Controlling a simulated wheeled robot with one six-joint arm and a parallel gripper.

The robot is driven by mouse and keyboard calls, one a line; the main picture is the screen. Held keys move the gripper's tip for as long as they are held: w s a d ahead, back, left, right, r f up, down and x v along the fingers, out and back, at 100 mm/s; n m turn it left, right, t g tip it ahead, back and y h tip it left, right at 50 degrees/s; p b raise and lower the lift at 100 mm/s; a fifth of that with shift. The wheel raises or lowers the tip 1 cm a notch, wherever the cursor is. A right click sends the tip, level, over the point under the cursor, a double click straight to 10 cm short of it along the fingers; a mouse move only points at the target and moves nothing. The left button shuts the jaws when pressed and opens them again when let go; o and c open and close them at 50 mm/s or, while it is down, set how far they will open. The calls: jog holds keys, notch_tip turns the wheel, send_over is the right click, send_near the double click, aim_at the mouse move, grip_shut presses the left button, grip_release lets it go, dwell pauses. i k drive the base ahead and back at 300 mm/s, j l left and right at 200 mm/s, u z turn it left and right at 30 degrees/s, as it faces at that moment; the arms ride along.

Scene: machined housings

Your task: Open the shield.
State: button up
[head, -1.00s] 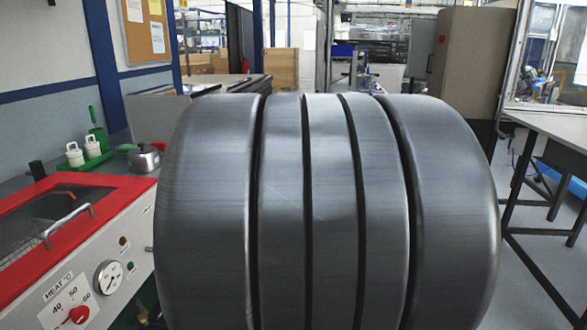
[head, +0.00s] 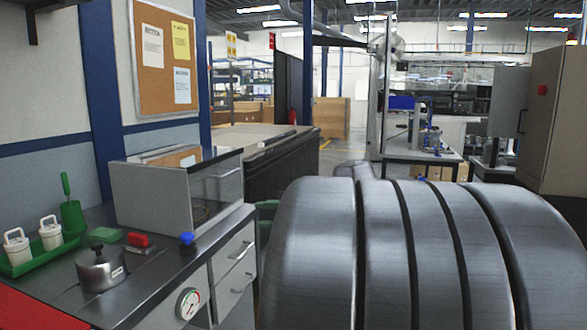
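A grey box with clear panels stands on the dark bench at the left of the head view. Its clear front panel (head: 218,187), which looks like the shield, faces right and appears to be down over the box's opening. Its latch or hinge is too small to make out. My gripper is not in view. A large dark ribbed body, which looks like part of my arm, fills the lower right and hides what lies behind it.
On the bench (head: 140,290) are a metal pot (head: 101,268), a green tray (head: 35,262) with white lidded containers, a red block (head: 138,240) and a blue knob (head: 186,238). Drawers (head: 236,265) are below the box. A tall brown cabinet (head: 555,110) stands at the right.

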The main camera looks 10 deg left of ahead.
aim_at(185, 157)
jog(key=i+u, duration=0.2)
jog(key=i, duration=0.3)
jog(key=i+l+u, duration=0.15)
jog(key=i, duration=0.35)
jog(key=i+l+u, duration=0.2)
jog(key=i, duration=0.25)
